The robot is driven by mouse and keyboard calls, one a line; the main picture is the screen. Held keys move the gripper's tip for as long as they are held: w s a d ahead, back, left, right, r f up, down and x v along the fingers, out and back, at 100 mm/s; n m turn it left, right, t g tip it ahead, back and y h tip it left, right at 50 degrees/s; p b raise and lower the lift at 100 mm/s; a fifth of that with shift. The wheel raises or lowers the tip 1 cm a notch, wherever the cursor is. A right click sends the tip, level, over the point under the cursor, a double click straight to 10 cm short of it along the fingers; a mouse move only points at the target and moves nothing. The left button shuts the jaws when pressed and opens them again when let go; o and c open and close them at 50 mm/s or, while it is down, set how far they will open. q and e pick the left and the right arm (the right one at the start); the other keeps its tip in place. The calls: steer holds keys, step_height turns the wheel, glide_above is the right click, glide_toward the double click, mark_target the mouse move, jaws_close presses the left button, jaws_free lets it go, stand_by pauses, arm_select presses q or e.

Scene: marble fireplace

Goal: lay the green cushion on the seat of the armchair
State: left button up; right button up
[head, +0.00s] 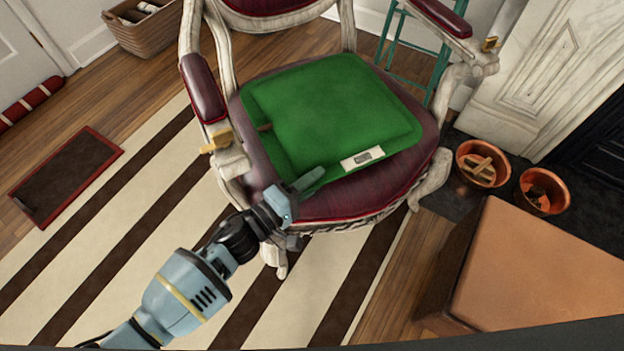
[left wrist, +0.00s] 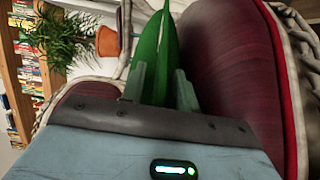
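The green cushion (head: 335,105) is over the seat of the armchair (head: 395,180), with a white label at its front edge. It covers most of the dark red seat, whose front and right parts stay bare. My left gripper (head: 308,183) is at the cushion's front left corner. In the left wrist view the cushion (left wrist: 160,45) shows edge-on and fills the gap between the fingers (left wrist: 160,88), so the gripper looks shut on it. The seat (left wrist: 220,60) is just to the right there. Whether the whole underside touches the seat is hidden. My right gripper is out of view.
Wooden armrests with red pads (head: 203,88) flank the seat. Copper pots (head: 482,165) and an orange-topped stool (head: 540,265) stand at the right. A teal frame (head: 415,50) is behind the chair.

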arm_select(q)
steer(key=shift+r, duration=0.1)
steer(key=shift+s+a, duration=0.1)
steer(key=shift+a, duration=0.05)
steer(key=p+v, duration=0.3)
steer(key=v, duration=0.8)
steer(key=shift+s+a, duration=0.2)
steer(key=shift+a, duration=0.1)
